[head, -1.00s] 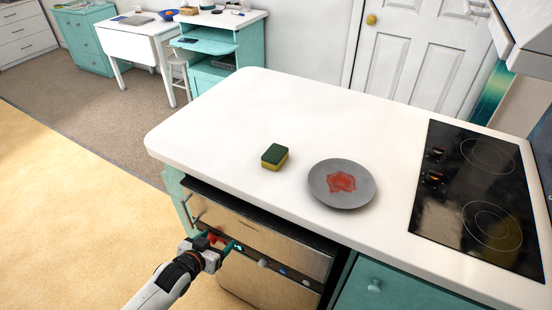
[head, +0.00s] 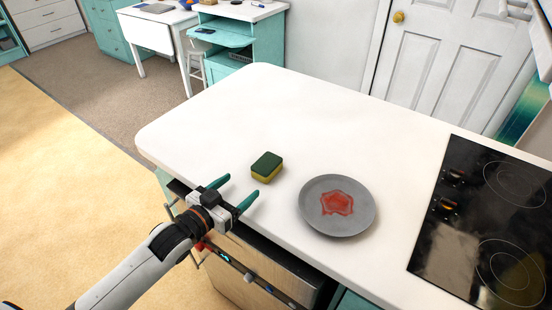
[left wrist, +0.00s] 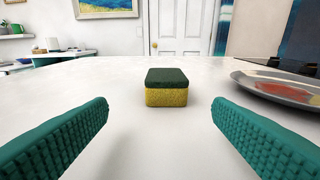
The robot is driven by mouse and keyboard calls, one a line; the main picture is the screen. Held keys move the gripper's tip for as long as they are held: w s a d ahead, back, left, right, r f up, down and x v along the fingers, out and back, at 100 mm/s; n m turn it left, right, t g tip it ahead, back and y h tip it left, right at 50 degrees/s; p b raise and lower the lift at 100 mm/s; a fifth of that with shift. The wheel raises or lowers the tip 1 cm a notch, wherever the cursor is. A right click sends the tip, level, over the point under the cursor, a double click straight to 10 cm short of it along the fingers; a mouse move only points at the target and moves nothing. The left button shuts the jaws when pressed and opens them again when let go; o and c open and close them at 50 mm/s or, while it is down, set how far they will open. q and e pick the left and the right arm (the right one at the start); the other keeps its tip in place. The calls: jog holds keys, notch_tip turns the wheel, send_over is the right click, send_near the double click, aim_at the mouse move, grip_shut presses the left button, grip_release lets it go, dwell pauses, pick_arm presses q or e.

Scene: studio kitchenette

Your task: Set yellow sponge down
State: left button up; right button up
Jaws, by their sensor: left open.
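The yellow sponge (head: 266,168) with a dark green top lies flat on the white counter. In the left wrist view the sponge (left wrist: 166,88) sits ahead, centred between the two fingers and apart from both. My left gripper (head: 236,189) is open and empty at the counter's front edge, just short of the sponge, with its teal fingers pointing toward it. In the left wrist view the open fingers (left wrist: 160,138) show at both sides. My right gripper is not in view.
A grey plate (head: 310,214) with a red stain (head: 337,203) lies right of the sponge. A black cooktop (head: 480,225) is farther right. The white counter (head: 240,110) is clear behind and left of the sponge. A dishwasher front (head: 262,262) stands below the counter edge.

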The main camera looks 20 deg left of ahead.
aim_at(267, 163)
pick_arm(q)
jog(key=p+x, duration=0.1)
jog(key=x, duration=0.4)
jog(key=shift+w+d+r, duration=0.1)
jog(key=shift+w+d, duration=0.05)
jog(key=shift+w, duration=0.15)
jog(key=shift+w+d, duration=0.15)
jog(key=shift+w, duration=0.15)
jog(key=shift+w+d+r, duration=0.1)
jog(key=shift+w+d, duration=0.05)
jog(key=shift+w, duration=0.15)
jog(key=x, duration=0.1)
jog(key=p+x, duration=0.1)
jog(key=x, duration=0.1)
jog(key=shift+w+d+r, duration=0.15)
jog(key=shift+d+r, duration=0.1)
jog(key=shift+d, duration=0.1)
jog(key=shift+w+d+f, duration=0.15)
jog(key=shift+w+d, duration=0.05)
jog(key=shift+w, duration=0.25)
jog(key=shift+s, duration=0.1)
jog(key=c, duration=1.1)
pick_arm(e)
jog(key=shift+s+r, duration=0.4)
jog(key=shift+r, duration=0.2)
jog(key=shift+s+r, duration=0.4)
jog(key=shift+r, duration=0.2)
